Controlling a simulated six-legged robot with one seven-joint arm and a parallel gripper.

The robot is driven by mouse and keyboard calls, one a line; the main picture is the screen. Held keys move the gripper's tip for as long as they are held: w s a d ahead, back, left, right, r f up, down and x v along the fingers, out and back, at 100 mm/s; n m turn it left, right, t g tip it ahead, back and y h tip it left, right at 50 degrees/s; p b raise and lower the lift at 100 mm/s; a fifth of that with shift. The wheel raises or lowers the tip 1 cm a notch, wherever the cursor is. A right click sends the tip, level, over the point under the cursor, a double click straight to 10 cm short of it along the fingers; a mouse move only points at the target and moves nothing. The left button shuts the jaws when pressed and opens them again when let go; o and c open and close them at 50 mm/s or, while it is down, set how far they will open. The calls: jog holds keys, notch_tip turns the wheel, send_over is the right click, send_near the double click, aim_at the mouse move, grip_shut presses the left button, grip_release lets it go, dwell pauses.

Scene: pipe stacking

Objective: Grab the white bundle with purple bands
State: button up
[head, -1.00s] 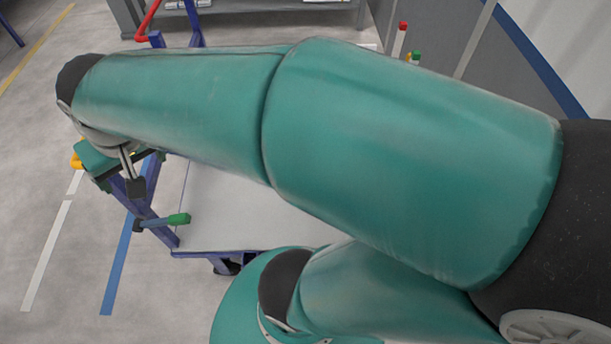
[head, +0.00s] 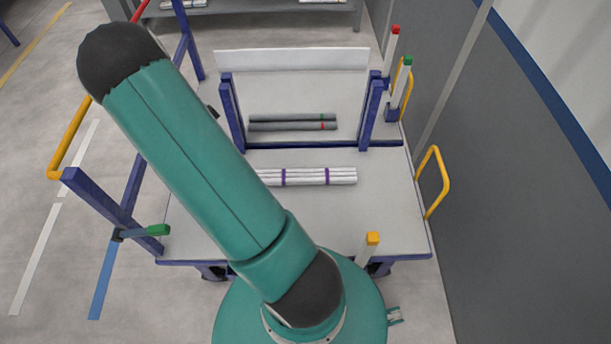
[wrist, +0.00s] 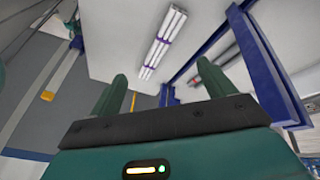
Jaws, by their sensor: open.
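The white bundle with two purple bands (head: 307,177) lies crosswise on the white table top, its left end hidden behind my arm in the head view. It also shows in the wrist view (wrist: 163,42), beyond my fingers and apart from them. My gripper (wrist: 160,80) shows in the wrist view with two green fingers spread apart and nothing between them. In the head view my gripper is hidden or out of sight.
Two grey pipes (head: 292,122), with green and red marks, lie behind the bundle between blue posts (head: 371,115). A yellow-topped post (head: 371,246) stands at the table's front edge. A yellow handle (head: 436,182) is on the right. The table right of the bundle is clear.

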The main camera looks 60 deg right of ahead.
jog(key=s+d+f+m+g+h, duration=0.1)
jog(key=s+d+f+m+g, duration=0.2)
jog(key=f, duration=0.4)
jog(key=s+d+f+m, duration=0.2)
jog(key=s+d+f, duration=0.2)
jog(key=d+f, duration=0.3)
jog(key=m+g, duration=0.1)
jog(key=m, duration=0.1)
send_near(305, 174)
jog(key=x, duration=0.4)
jog(key=shift+s+a+f, duration=0.1)
jog(key=shift+f, duration=0.3)
jog(key=x, duration=0.5)
jog(key=shift+s+d+f, duration=0.1)
jog(key=shift+s+d, duration=0.1)
jog(key=shift+d, duration=0.15)
jog(key=c, duration=1.3)
